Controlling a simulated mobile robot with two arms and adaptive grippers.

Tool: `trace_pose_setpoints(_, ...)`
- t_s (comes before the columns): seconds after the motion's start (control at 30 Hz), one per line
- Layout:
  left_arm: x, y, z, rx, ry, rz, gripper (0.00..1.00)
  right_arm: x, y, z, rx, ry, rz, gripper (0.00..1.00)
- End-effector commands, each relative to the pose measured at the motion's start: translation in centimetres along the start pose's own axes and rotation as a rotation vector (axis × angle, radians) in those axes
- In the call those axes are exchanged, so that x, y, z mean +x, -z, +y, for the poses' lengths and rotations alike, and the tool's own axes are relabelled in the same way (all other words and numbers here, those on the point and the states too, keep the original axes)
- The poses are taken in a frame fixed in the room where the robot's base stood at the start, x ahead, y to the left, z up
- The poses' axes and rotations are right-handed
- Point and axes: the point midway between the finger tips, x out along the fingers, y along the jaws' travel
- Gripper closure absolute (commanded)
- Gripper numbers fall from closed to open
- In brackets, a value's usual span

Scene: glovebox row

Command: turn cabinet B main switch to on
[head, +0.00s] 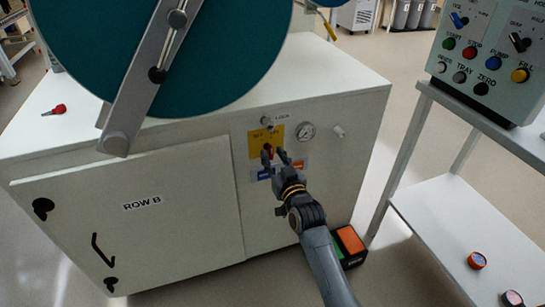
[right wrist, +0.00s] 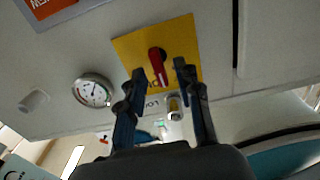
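The cabinet (head: 190,190) marked ROW B is white, and its front carries a yellow plate (head: 255,138). A red switch handle (head: 268,149) sits on this plate; in the right wrist view the handle (right wrist: 158,66) lies slightly slanted, with its dark end at the top. My right gripper (head: 277,156) is in front of the plate, partly covering it. In the right wrist view its fingers (right wrist: 160,70) are apart, one to each side of the handle, with no visible contact. How far the fingertips are from the plate is unclear. My left gripper is not in view.
A lock cylinder (head: 267,120) and a round gauge (head: 305,131) are close to the plate. A large teal disc (head: 70,40) with a grey bar stands above the cabinet. A button panel (head: 490,60) and white shelf (head: 470,215) stand at right. A red item (head: 54,110) lies on top.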

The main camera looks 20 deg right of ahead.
Motion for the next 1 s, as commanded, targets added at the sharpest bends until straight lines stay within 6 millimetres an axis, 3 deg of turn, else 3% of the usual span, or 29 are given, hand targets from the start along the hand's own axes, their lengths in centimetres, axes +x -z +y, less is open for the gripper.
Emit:
trace_pose_setpoints(0.13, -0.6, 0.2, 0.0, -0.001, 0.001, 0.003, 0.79, 1.0, 0.0, 0.0, 0.001, 0.000, 0.000, 0.66)
trace_pose_setpoints(0.43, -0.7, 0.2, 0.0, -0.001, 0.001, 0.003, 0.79, 1.2, 0.0, 0.0, 0.001, 0.000, 0.000, 0.66)
trace_pose_setpoints(0.6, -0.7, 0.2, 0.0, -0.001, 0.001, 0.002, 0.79, 1.1, 0.0, 0.0, 0.000, 0.000, 0.000, 1.00)
trace_pose_setpoints(0.93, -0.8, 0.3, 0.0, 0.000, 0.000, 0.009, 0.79, 1.1, 0.1, 0.0, 0.017, 0.000, 0.000, 1.00)
trace_pose_setpoints(1.0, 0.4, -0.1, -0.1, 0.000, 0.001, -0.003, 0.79, 1.1, 0.2, 0.0, 0.038, 0.000, 0.000, 1.00)
